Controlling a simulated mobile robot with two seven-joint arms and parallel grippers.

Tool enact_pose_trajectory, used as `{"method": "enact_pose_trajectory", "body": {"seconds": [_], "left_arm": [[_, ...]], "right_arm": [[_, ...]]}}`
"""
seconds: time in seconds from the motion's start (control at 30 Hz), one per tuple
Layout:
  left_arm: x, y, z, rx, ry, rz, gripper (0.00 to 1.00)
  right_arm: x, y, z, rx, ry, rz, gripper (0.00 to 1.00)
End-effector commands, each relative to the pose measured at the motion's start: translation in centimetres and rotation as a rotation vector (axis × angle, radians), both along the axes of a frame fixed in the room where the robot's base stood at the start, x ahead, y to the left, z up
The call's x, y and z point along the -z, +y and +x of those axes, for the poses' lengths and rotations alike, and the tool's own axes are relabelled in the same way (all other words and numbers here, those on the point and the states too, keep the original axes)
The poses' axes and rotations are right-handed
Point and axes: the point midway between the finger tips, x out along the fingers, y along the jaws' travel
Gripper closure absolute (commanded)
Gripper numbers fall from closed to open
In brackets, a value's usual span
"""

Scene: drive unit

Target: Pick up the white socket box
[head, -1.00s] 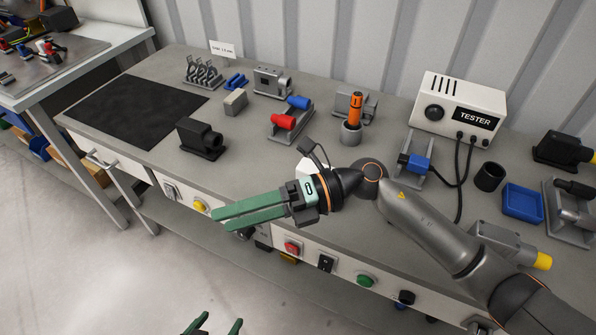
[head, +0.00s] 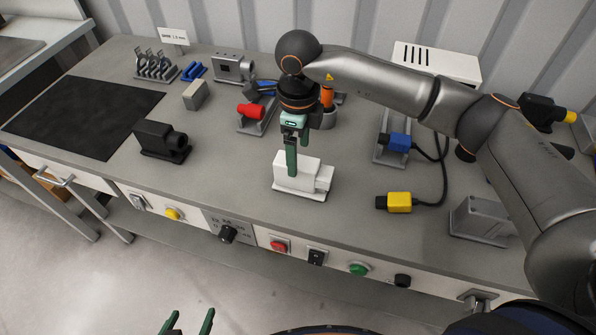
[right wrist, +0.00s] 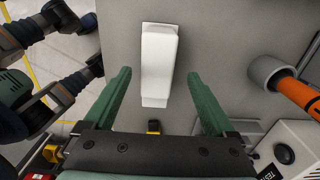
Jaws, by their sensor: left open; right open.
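The white socket box (head: 316,178) sits on the grey bench near its front edge, right of the black block. My right gripper (head: 291,165) points down over it, open and empty, its fingers covering part of the box's back. In the right wrist view the white socket box (right wrist: 158,62) lies lengthwise between the two spread green fingers (right wrist: 158,75), with a gap on each side. Whether the fingertips reach below its top I cannot tell. My left gripper (head: 187,323) is open and empty at the bottom of the head view, away from the bench.
A black block (head: 162,141) stands to the left. Behind are a red cylinder (head: 251,111) in a holder and an orange-handled tool (head: 327,96) in a grey cup. A yellow plug (head: 399,202) and cable lie to the right. The bench between the black block and the box is clear.

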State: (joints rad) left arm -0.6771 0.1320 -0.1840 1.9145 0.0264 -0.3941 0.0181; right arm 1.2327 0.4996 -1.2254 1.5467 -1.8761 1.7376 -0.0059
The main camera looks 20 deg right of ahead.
Motion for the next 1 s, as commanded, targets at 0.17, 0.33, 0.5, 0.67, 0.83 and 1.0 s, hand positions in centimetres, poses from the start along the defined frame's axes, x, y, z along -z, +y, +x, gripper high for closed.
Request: {"method": "enact_pose_trajectory", "body": {"seconds": [0.17,0.33,0.5,0.67,0.83,1.0], "left_arm": [[-0.2,0.0,0.0,0.0,0.001,0.0,0.1],[-0.5,0.0,-0.1,0.0,0.001,0.0,0.1],[-1.1,0.0,-0.1,0.0,0.001,0.0,0.1],[-1.1,0.0,-0.1,0.0,0.002,0.0,0.1],[-1.1,0.0,-0.1,0.0,0.002,0.0,0.1],[-1.1,0.0,-0.1,0.0,0.002,0.0,0.1]], "right_arm": [[2.1,0.0,0.0,0.0,0.0,0.001,0.1],[3.4,0.0,-0.2,0.0,0.002,0.002,0.1],[6.1,0.0,-0.5,0.0,0.003,0.002,0.1],[7.5,0.0,-0.5,-0.001,0.001,0.004,0.1],[7.7,0.0,-0.5,-0.001,-0.001,0.004,0.1],[7.7,0.0,-0.5,-0.001,-0.001,0.004,0.21]]}}
